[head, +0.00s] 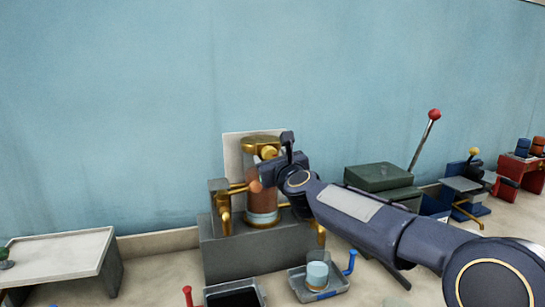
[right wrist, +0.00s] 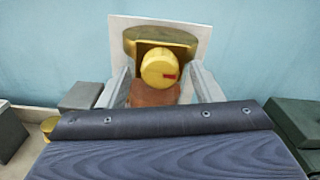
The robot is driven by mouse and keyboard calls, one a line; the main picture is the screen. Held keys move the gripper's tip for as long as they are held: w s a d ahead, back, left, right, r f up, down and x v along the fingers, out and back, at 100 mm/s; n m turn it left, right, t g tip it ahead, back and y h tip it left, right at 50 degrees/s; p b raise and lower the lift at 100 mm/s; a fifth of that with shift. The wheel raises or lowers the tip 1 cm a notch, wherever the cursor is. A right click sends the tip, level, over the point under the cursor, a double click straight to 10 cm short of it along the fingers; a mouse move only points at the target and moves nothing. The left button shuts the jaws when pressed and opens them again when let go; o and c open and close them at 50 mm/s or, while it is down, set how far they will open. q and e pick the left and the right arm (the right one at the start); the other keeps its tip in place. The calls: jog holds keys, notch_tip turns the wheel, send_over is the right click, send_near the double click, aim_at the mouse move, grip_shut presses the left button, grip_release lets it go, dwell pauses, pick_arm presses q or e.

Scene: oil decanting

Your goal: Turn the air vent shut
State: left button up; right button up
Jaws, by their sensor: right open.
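The air vent is a round gold knob (right wrist: 160,70) with a red mark on its right side. It sits at the brass top (head: 262,145) of a glass cylinder (head: 262,205) holding brown liquid above a pale layer. My right gripper (head: 276,157) is at this top, coming from the right, and partly hides it in the head view. In the right wrist view its two fingers (right wrist: 161,76) are open, one on each side of the knob, with gaps showing. I cannot tell whether the fingertips reach past the knob. My left gripper is not in view.
The cylinder stands on a grey block (head: 228,258) before a pale back plate (head: 234,150). Below are a tray (head: 333,288) with a beaker (head: 317,273), a blue-handled lever (head: 350,262) and a red-handled lever (head: 188,295). A green box (head: 380,177) stands right; a bench (head: 60,250) stands left.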

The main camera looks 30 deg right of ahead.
jog(key=c, duration=1)
jog(key=shift+n, duration=0.3)
jog(key=n, duration=0.3)
jog(key=shift+n, duration=0.4)
jog(key=n, duration=0.4)
jog(key=shift+n+p, duration=0.3)
jog(key=n+p, duration=0.1)
jog(key=n, duration=0.3)
jog(key=shift+d+r+n, duration=0.1)
jog(key=shift+n, duration=0.2)
jog(key=n+p, duration=0.1)
jog(key=n, duration=0.3)
jog(key=shift+n, duration=0.3)
